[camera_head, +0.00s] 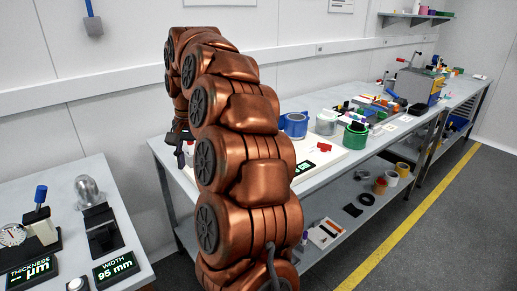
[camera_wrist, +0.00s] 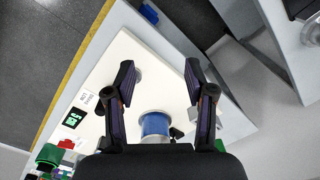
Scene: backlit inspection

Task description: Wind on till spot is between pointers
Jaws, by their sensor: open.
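My gripper (camera_wrist: 160,76) is open and empty in the wrist view, its two fingers spread above a white board (camera_wrist: 122,52). A blue roll (camera_wrist: 155,124) stands on the board between the lower parts of the fingers, nearer my palm than the fingertips. A small grey round part shows beside the left finger. A green-lit display (camera_wrist: 73,117) and a small printed card (camera_wrist: 86,99) lie at the board's left. In the head view the board (camera_head: 322,172) and blue roll (camera_head: 294,125) show right of my arm, which hides much of the board. I cannot make out the spot or pointers.
A grey-white roll (camera_head: 326,123), green roll (camera_head: 355,139) and red piece (camera_head: 325,147) stand near the board. A lower shelf (camera_head: 345,210) holds tapes. A separate table (camera_head: 130,265) with gauges is at left. Floor is clear along the yellow line (camera_head: 400,228).

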